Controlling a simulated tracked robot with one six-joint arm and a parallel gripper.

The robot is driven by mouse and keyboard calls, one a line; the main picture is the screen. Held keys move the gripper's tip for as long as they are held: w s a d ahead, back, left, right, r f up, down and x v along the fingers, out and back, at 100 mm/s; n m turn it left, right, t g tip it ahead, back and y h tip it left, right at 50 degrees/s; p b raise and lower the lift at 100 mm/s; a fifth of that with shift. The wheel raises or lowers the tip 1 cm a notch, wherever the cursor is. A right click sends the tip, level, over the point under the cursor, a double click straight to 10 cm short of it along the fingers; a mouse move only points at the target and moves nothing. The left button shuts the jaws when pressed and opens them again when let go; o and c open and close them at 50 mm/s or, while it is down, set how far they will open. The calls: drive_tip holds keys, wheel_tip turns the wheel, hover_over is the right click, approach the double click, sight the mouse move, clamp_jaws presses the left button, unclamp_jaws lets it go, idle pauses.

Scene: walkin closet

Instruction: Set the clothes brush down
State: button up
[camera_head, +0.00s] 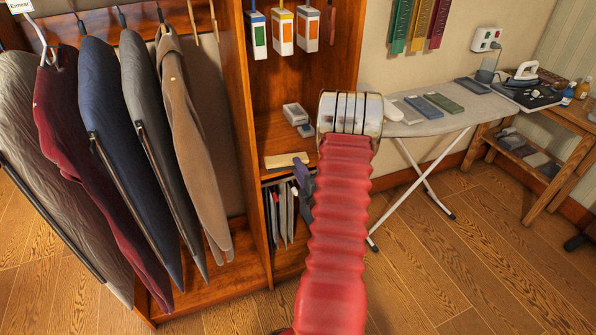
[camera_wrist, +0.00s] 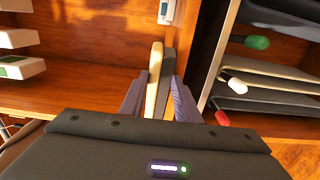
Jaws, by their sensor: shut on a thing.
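The clothes brush has a pale wooden back and dark bristles. In the wrist view the brush (camera_wrist: 154,82) stands between the two fingers of my gripper (camera_wrist: 158,98), which is shut on it. In the head view the brush's pale back (camera_head: 284,160) faces up, over the middle shelf of the wooden closet unit. My gripper (camera_head: 302,172) is at its right end, partly hidden behind my red arm. The brush is close to the shelf (camera_wrist: 195,55), bristle side towards it. I cannot tell whether the bristles touch the shelf.
A white and grey box (camera_head: 295,115) sits farther back on the shelf. Boxes (camera_head: 282,30) hang above it. Garments with coloured tips (camera_wrist: 255,75) hang below it. Jackets (camera_head: 125,130) hang at left. An ironing board (camera_head: 440,115) stands at right.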

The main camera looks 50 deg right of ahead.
drive_tip(key=o, duration=1.1)
drive_tip(key=shift+f, duration=0.1)
drive_tip(key=shift+s, duration=0.1)
drive_tip(key=v, duration=1.2)
